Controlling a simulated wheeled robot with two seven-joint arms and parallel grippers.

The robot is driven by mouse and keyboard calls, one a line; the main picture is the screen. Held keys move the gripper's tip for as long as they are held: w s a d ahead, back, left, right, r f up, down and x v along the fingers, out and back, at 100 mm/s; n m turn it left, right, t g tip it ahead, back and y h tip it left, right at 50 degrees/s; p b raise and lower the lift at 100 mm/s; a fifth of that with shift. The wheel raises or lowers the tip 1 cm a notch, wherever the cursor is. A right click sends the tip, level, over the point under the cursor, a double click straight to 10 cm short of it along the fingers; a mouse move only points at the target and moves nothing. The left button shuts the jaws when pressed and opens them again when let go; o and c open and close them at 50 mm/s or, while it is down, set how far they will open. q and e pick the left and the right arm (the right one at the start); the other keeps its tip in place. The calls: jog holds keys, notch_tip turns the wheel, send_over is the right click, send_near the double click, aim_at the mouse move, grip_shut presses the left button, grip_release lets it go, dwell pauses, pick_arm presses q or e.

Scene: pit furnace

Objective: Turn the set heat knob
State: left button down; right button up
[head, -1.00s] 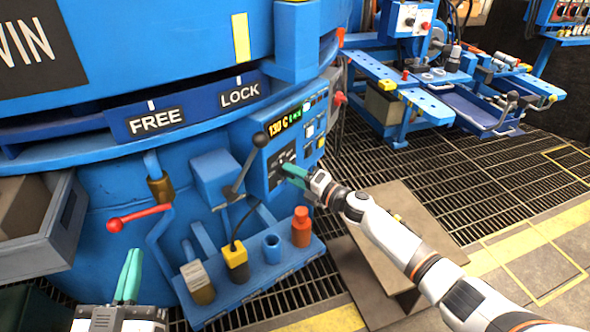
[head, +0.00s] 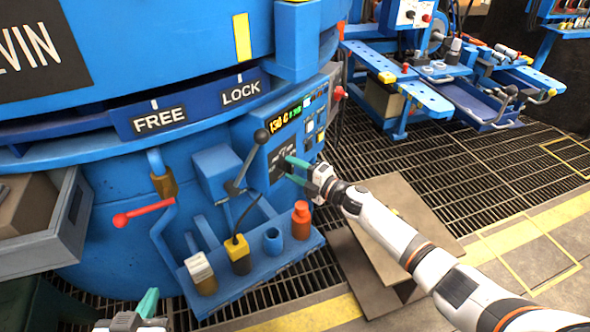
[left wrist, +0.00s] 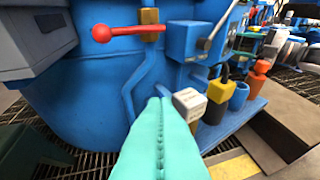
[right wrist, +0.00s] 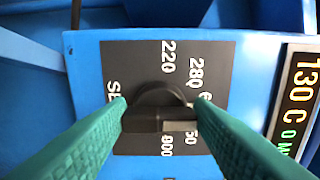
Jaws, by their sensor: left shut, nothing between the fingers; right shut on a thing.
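The set heat knob (right wrist: 160,112) is a dark knob on a black dial plate with white numbers, in the right wrist view. The plate (head: 281,165) sits on the blue control panel in the head view, below a lit display. My right gripper (right wrist: 160,118) is shut on the knob, one green finger on each side. In the head view the right gripper (head: 292,165) reaches the panel and hides part of the dial. My left gripper (left wrist: 160,115) is shut and empty, its green fingers together, low at the front left; it also shows in the head view (head: 148,303).
A display (right wrist: 298,95) reads 130 C. A lever with a black ball (head: 261,137) stands just left of the panel. A red-handled valve (head: 145,213) and a blue rack (head: 258,262) with several items are further left. A blue workbench (head: 425,95) stands at right.

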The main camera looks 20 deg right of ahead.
jog(key=o, duration=1)
jog(key=shift+s+d, duration=0.1)
jog(key=shift+d, duration=0.05)
pick_arm(q)
jog(key=s+a+f+g+y+p, duration=0.1)
jog(key=s+a+f+g+p, duration=0.1)
jog(key=s+f+g, duration=0.4)
jog(key=shift+s+a+f+g+y+p, duration=0.35)
jog(key=shift+s+a, duration=0.25)
jog(key=shift+s, duration=0.45)
pick_arm(e)
jog(key=v, duration=1.1)
jog(key=shift+s+d, duration=0.2)
jog(key=shift+s, duration=0.1)
pick_arm(q)
jog(key=shift+r, duration=0.1)
